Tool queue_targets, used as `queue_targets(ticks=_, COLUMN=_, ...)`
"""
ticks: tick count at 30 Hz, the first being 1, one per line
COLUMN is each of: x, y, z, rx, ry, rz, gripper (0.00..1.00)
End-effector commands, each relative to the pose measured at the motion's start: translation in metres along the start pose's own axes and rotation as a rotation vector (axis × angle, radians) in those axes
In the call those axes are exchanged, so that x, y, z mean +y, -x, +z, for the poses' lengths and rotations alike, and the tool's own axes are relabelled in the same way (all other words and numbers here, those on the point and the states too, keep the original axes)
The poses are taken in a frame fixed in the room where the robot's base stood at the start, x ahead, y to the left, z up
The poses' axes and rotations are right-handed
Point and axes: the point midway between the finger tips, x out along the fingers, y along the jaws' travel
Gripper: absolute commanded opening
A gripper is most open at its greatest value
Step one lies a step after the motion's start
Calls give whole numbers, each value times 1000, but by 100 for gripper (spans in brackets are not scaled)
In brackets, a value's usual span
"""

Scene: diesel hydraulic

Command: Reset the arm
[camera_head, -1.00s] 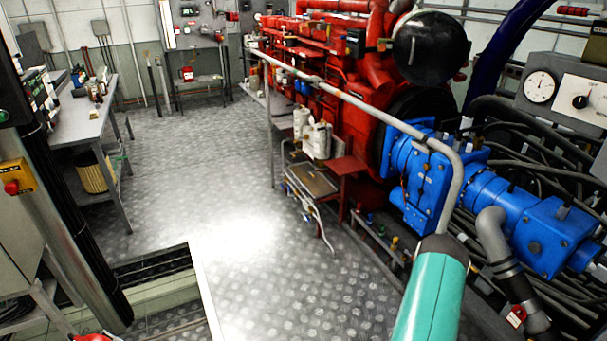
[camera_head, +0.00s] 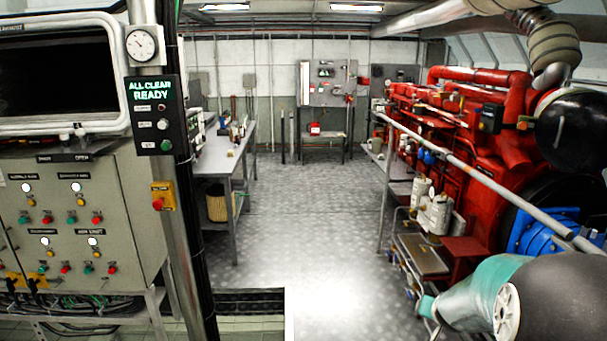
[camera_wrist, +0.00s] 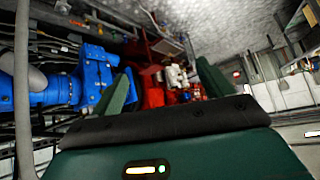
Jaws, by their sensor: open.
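My gripper (camera_wrist: 160,95) shows in the wrist view as two green fingers standing apart, with nothing between them. Beyond the fingers are the red engine (camera_wrist: 152,88) and the blue pump housing (camera_wrist: 92,75), both at a distance. In the head view my arm, green and black, is folded at the lower right, in front of the red engine (camera_head: 497,120). My gripper's fingertips cannot be made out in the head view.
A control cabinet (camera_head: 82,225) with a lit "ALL CLEAR READY" sign (camera_head: 152,92) stands at the left. A workbench (camera_head: 222,155) is behind it. A grey rail (camera_head: 460,170) runs along the engine. The metal floor (camera_head: 305,215) in the middle is clear.

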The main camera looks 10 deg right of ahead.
Motion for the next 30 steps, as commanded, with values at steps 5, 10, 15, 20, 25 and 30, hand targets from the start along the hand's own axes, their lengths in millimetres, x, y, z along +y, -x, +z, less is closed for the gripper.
queue_targets(ticks=5, x=-56, y=75, z=4, rx=-51, ry=100, rz=-88, gripper=79)
queue_targets(ticks=10, x=-93, y=144, z=23, rx=-108, ry=195, rz=-153, gripper=79)
queue_targets(ticks=15, x=-114, y=210, z=53, rx=-162, ry=291, rz=-205, gripper=79)
queue_targets(ticks=20, x=-121, y=268, z=86, rx=-209, ry=383, rz=-243, gripper=79)
queue_targets(ticks=25, x=-116, y=317, z=123, rx=-253, ry=470, rz=-268, gripper=79)
queue_targets(ticks=30, x=-108, y=340, z=144, rx=-280, ry=515, rz=-275, gripper=79)
